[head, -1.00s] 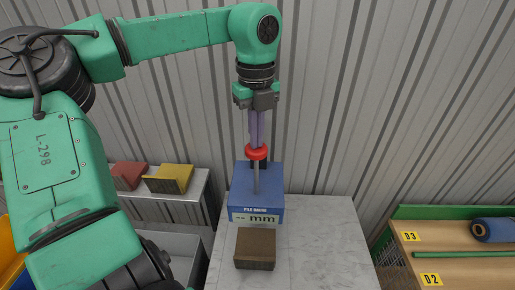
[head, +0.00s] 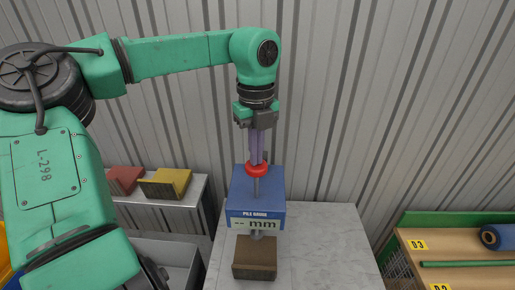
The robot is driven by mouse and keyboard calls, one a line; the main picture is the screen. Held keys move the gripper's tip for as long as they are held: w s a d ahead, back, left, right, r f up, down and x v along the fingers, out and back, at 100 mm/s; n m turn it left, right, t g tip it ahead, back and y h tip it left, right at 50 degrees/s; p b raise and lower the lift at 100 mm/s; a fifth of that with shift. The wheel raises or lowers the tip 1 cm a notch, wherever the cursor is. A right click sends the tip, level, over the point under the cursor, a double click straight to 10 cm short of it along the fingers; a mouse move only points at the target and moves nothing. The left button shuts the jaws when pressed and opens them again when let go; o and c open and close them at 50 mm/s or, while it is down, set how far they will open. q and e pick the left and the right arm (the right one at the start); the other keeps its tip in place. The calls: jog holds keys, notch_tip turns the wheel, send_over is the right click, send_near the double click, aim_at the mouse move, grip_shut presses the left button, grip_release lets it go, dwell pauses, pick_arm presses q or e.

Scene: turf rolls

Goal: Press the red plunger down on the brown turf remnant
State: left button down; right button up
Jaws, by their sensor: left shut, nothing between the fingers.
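The red plunger (head: 257,168) is a round red knob on a grey stem at the top of a blue pile gauge (head: 256,189). The gauge display (head: 255,224) reads "-- mm". A small grey foot (head: 257,235) shows under the gauge at the back of the brown turf remnant (head: 255,257); whether it touches the remnant is unclear. My left gripper (head: 257,159) points down, shut and empty, with its fingertips at the top of the red knob. They appear to touch it. My right gripper is not in view.
The remnant lies on a pale marble-look table (head: 325,250), clear to the right. A red piece (head: 125,179) and a yellow piece (head: 165,183) lie on a shelf at left. A wooden rack (head: 465,250) with a blue roll (head: 497,237) stands at right.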

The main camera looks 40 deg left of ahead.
aim_at(256, 168)
pick_arm(q)
jog(key=shift+f+b, duration=1.55)
jog(key=shift+f, duration=0.5)
notch_tip(256, 168, up, 15)
jog(key=p, duration=1.2)
jog(key=shift+r, duration=0.15)
